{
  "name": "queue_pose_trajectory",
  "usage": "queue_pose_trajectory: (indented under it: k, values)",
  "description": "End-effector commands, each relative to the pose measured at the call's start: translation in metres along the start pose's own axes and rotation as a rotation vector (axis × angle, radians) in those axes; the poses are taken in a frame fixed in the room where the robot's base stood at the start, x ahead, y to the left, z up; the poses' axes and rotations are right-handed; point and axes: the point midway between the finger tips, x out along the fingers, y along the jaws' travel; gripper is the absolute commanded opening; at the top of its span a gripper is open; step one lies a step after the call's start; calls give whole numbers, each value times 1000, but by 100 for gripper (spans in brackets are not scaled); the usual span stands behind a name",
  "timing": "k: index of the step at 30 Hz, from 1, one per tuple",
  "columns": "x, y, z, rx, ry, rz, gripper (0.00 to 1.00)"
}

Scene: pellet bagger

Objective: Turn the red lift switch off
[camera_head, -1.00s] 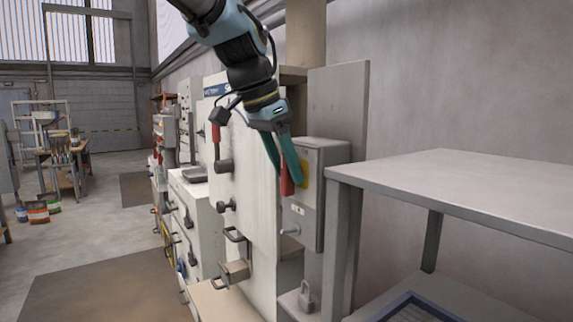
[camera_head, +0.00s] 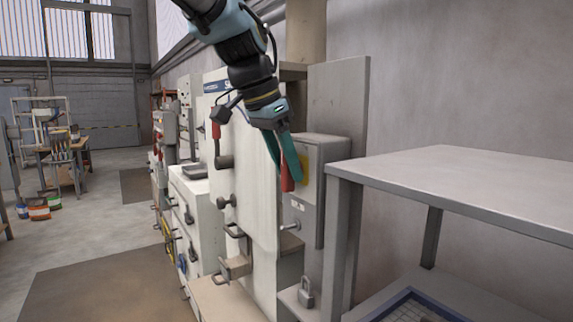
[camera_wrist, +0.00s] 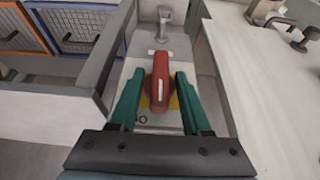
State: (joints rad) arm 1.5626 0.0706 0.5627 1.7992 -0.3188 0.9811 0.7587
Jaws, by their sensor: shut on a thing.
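The red lift switch (camera_head: 287,179) is a red handle on the front of a grey box (camera_head: 335,153) with a yellow plate behind it. In the wrist view the red handle (camera_wrist: 160,80) stands between the two green fingers of my gripper (camera_wrist: 160,88). One finger is on each side, shut on the handle. In the head view my gripper (camera_head: 288,172) reaches down to the box from above, and its fingers hide part of the handle. White marks show near the handle in the wrist view, partly covered by my gripper.
A grey table (camera_head: 450,188) stands close on the right. A white machine with black knobs (camera_head: 226,202) and another red handle (camera_head: 216,130) is on the left. A small lever (camera_head: 291,225) and a padlock (camera_head: 306,290) are below the switch. The floor at left is open.

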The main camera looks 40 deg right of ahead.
Motion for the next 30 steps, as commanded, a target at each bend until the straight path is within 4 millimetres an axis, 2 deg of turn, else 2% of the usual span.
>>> queue_pose_trajectory:
  k: [11, 30]
  values:
    - [0, -4, 0, -55, 0, 119, 0]
    - [3, -12, 2, -280, 3, 662, 0]
